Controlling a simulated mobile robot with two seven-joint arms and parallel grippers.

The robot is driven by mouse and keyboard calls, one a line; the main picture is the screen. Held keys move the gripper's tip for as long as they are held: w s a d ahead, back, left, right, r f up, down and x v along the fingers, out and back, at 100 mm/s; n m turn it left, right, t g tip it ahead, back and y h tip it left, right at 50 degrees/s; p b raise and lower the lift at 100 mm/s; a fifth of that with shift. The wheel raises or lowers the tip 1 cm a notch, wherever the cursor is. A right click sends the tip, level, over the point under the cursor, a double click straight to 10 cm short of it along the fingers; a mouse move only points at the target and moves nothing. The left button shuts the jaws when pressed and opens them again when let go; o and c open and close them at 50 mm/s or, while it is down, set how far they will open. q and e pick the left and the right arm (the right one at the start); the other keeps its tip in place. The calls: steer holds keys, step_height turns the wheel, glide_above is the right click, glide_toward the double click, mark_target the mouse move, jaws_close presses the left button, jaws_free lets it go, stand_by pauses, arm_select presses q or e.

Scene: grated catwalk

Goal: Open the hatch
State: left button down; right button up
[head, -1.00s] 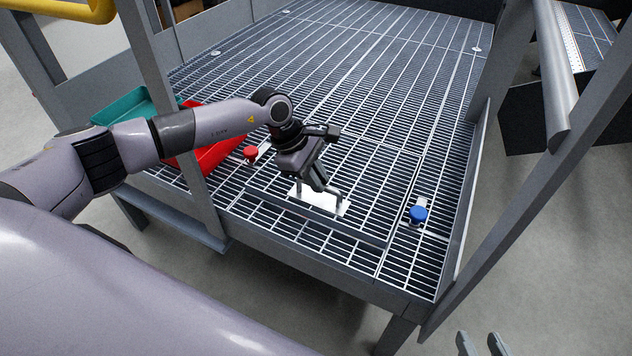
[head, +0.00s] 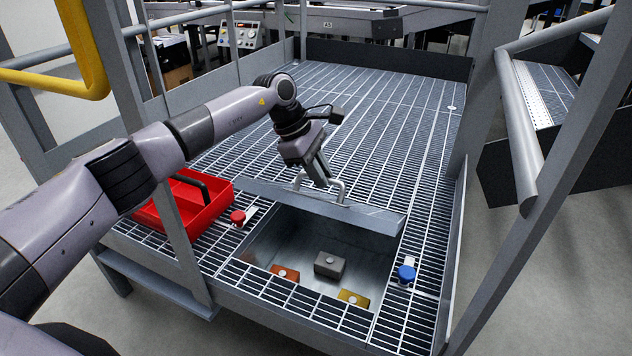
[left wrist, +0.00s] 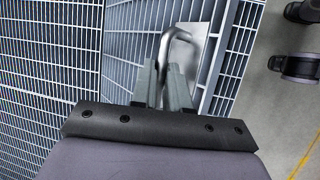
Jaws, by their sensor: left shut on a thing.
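The hatch (head: 372,217) is a grey panel in the grated deck, raised and tilted over its opening. My left gripper (head: 322,178) is shut on the hatch's silver bar handle (head: 339,187). In the left wrist view the gripper's fingers (left wrist: 166,85) close around the bent handle bar (left wrist: 180,36). Below the hatch is an open metal-walled recess (head: 290,232). In it are a dark grey block (head: 329,264), an orange-red piece (head: 285,272) and a yellow piece (head: 353,298). The raised panel may hide the recess's back. My right gripper is out of view.
A red latch knob (head: 238,217) is left of the opening and a blue one (head: 407,273) is right of it. A red tray (head: 190,212) sits on the left of the deck. Grey rail posts (head: 174,200) flank the deck. The grating behind the hatch is clear.

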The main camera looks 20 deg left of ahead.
arm_select(q)
steer(key=shift+w+f, duration=0.2)
steer(key=shift+f, duration=0.1)
steer(key=shift+a, duration=0.1)
steer(key=c, duration=1.4)
jaws_free()
steer(key=shift+o, duration=1.4)
steer(key=shift+w+f, duration=0.2)
steer(key=shift+r, duration=0.3)
steer(key=shift+r, duration=0.1)
steer(key=shift+a+r, duration=0.1)
steer(key=shift+r, duration=0.2)
steer(key=p+v, duration=0.1)
steer(key=v, duration=0.5)
